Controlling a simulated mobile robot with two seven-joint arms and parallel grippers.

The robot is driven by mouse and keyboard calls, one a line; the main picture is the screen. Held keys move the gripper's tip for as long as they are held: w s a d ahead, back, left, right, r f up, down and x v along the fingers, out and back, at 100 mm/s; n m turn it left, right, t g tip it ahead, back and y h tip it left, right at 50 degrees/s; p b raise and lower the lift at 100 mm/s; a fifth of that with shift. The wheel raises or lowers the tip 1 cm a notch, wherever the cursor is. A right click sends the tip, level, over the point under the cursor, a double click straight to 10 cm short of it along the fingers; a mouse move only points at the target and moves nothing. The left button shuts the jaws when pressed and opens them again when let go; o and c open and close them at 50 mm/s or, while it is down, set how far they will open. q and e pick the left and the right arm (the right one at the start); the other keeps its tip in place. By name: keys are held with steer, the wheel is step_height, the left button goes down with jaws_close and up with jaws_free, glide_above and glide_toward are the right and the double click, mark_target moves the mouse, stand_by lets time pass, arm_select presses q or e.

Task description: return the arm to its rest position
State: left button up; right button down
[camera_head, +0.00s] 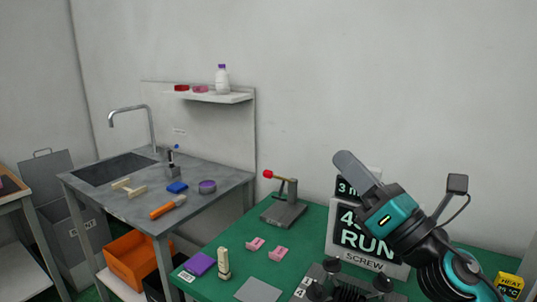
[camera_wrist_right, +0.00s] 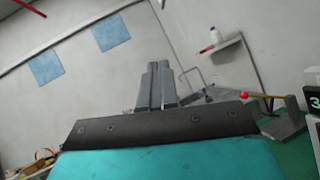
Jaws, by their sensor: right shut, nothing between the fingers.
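My right arm comes in from the lower right of the head view. Its gripper (camera_head: 347,160) is raised in front of the sign with the word RUN (camera_head: 362,238), with its fingers pointing up and to the left. In the right wrist view the two grey fingers (camera_wrist_right: 155,85) are together with nothing between them. A lever fixture (camera_head: 285,205) with a red knob stands on the green table (camera_head: 215,262), left of and apart from the gripper. It also shows in the right wrist view (camera_wrist_right: 285,122). My left gripper does not show.
A grey sink bench (camera_head: 130,205) stands at left, with a wall shelf (camera_head: 220,97) above. Open air surrounds the raised fingers.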

steer(key=s+d+f+m+g+h, duration=0.25)
steer(key=d+f+m+h, duration=0.25)
steer(key=f+m+h, duration=0.75)
steer(key=s+d+f+m+g+h, duration=0.2)
steer(key=s+d+f+m+h, duration=0.3)
steer(key=f+m, duration=0.85)
steer(key=s+a+f+m+g+y, duration=0.1)
steer(key=s+f+m+g, duration=0.45)
steer(key=s, duration=0.35)
steer(key=s+a+f+m+g+y, duration=0.1)
steer(key=s+f+m+g+y, duration=0.1)
steer(key=s+f+m+g, duration=0.6)
arm_select(q)
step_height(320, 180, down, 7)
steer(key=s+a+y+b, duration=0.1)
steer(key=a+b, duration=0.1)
steer(key=b, duration=0.1)
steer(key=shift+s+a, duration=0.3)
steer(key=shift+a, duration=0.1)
arm_select(e)
steer(key=w+a+f+n+t+y, duration=0.1)
steer(key=w+a+f+n+t, duration=0.1)
steer(key=w+f+t, duration=0.4)
steer(key=shift+w+a+f+t, duration=0.15)
steer(key=shift+a+f+t, duration=0.2)
steer(key=shift+f+t, duration=1.35)
steer(key=shift+r+n+t, duration=0.25)
steer(key=shift+r+t, duration=0.15)
steer(key=shift+r, duration=0.1)
